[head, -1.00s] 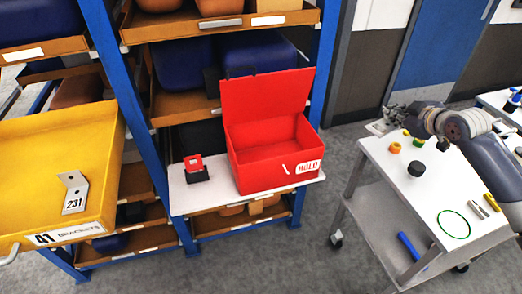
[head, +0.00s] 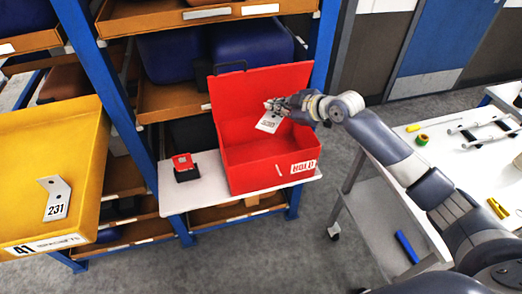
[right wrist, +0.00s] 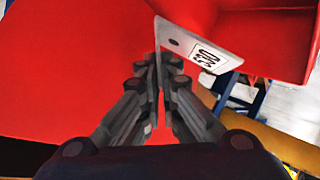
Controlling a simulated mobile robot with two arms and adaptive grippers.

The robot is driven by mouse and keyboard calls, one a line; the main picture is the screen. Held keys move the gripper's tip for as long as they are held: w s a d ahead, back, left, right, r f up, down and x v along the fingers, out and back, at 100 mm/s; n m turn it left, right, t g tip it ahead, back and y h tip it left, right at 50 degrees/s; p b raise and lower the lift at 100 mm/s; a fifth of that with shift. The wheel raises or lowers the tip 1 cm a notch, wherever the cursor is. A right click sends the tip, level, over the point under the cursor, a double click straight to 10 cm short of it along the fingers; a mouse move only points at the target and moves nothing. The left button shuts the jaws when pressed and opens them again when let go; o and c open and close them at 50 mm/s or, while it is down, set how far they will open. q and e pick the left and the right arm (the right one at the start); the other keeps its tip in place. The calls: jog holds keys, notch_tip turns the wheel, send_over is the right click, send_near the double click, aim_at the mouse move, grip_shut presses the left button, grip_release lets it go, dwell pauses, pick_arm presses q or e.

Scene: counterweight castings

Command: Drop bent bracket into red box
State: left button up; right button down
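The red box (head: 258,179) stands with its lid up on a white shelf, with a HOLD label on its front. My right gripper (head: 276,106) is over the box opening, in front of the raised lid. It is shut on a pale bent bracket (head: 268,123) with a printed number label, which hangs from the fingers above the box. The right wrist view shows the bracket (right wrist: 200,47) pinched between the fingertips (right wrist: 158,62), with red box walls behind it. Another bent bracket (head: 56,198), marked 231, lies in the yellow tray (head: 75,130). My left gripper is not in view.
A small red and black object (head: 186,167) stands on the white shelf (head: 182,198) left of the box. Blue rack posts (head: 105,75) flank the shelf. A white cart (head: 440,150) with small parts is at right, partly hidden by my right arm.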

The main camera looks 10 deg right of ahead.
aim_at(279, 121)
jog(key=shift+f+b, duration=2.1)
jog(key=shift+f, duration=0.6)
jog(key=c, duration=1.7)
grip_release()
jog(key=shift+s+d, duration=0.1)
jog(key=shift+v, duration=6)
